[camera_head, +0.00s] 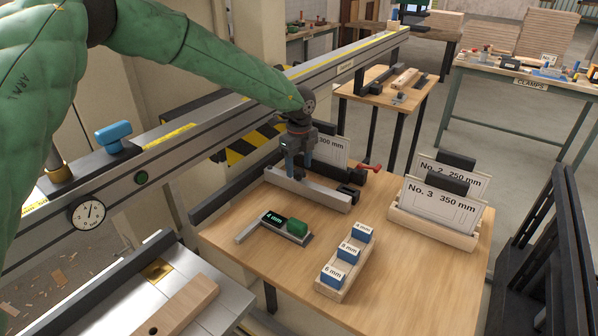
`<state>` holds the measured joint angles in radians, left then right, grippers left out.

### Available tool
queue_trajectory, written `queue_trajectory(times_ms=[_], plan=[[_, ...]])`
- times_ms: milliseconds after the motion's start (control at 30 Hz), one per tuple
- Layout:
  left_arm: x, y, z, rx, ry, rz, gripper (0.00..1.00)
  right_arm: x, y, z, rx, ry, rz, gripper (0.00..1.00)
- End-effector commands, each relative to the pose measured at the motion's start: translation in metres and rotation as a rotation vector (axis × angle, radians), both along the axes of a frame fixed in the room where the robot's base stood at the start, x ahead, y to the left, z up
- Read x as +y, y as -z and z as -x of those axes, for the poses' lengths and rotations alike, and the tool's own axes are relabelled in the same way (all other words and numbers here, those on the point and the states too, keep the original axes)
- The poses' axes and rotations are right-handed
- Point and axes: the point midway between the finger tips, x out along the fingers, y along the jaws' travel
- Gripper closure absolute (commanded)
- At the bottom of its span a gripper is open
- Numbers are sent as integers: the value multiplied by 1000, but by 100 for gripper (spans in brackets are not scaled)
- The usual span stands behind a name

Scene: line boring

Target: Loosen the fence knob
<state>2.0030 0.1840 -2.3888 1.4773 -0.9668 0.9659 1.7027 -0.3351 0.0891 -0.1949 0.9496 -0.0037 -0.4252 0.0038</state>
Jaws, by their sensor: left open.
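My left arm, in a green sleeve, reaches in from the left. Its open gripper (298,164) points down over a grey metal bar (308,190) on the wooden table. Whether the fingertips touch anything there is unclear. A red-handled knob (371,168) sticks out to the right of the black block by that bar. A blue knob (114,132) stands on the long metal beam (225,105) at the left. None is labelled as the fence knob, so I cannot tell which it is. My right gripper is out of view.
A dial (88,215) is on the beam. The table's front right is bare.

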Motion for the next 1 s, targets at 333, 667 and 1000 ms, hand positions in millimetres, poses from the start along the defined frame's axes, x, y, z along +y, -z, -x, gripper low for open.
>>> queue_trajectory(times_ms=[333,667,1000], plan=[[0,-16,0,-1,0,-1,44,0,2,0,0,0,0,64],[0,-39,0,-1,0,0,44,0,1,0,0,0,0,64],[0,-79,0,-1,0,1,44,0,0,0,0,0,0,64]])
